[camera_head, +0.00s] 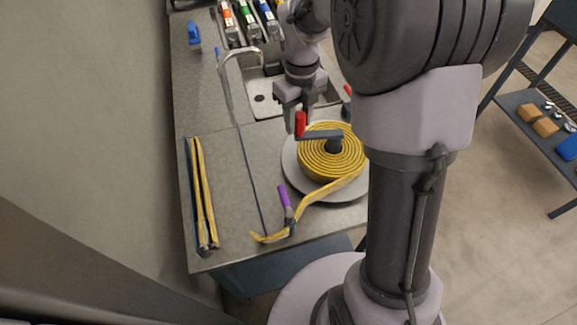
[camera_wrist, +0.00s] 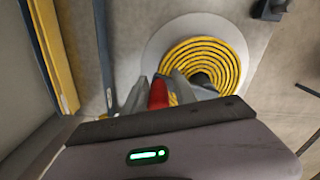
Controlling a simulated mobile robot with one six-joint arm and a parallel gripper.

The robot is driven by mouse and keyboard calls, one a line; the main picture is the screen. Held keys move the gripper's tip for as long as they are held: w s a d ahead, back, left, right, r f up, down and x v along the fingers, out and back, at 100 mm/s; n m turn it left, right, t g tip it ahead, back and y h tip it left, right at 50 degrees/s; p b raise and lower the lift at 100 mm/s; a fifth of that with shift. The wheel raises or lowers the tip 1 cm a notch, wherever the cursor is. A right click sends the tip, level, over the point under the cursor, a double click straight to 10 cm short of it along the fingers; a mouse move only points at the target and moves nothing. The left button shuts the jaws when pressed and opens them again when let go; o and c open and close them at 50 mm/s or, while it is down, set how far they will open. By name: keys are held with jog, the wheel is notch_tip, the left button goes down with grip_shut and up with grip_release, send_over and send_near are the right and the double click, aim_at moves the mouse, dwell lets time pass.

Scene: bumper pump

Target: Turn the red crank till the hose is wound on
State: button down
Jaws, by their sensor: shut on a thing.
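The reel (camera_head: 290,170) is a grey disc on the worktop, with the yellow hose (camera_head: 345,165) coiled on it in several turns. A free length of hose runs from the coil toward the front edge of the worktop. The red crank handle (camera_head: 300,123) stands upright at the end of a dark crank arm (camera_head: 322,134) that reaches to the hub. My gripper (camera_head: 297,112) points down and is shut on the red handle. In the wrist view the red handle (camera_wrist: 158,94) sits between the fingers, with the coil (camera_wrist: 205,55) just beyond. Part of the reel is hidden behind my arm.
A purple-handled tool (camera_head: 286,203) lies beside the free hose. Yellow strips (camera_head: 203,195) lie at the left of the worktop. A sink (camera_head: 262,98) with a tall tap (camera_head: 225,80) is behind. A shelf (camera_head: 540,120) with boxes stands at the right.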

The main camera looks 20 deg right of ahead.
jog(key=shift+w+d+f, duration=0.1)
jog(key=shift+w+d, duration=0.25)
jog(key=shift+d, duration=0.2)
jog(key=c, duration=2.1)
grip_release()
jog(key=shift+d, duration=0.25)
jog(key=o, duration=0.4)
jog(key=shift+s, duration=0.2)
jog(key=o, duration=0.5)
jog(key=shift+a, duration=0.1)
jog(key=r+p, duration=0.2)
jog(key=r, duration=0.3)
jog(key=d+r+p, duration=0.1)
jog(key=r+p, duration=0.1)
jog(key=r, duration=0.4)
jog(key=r+p, duration=0.2)
jog(key=r, duration=0.4)
jog(key=shift+w+d+r, duration=0.15)
jog(key=shift+r, duration=0.05)
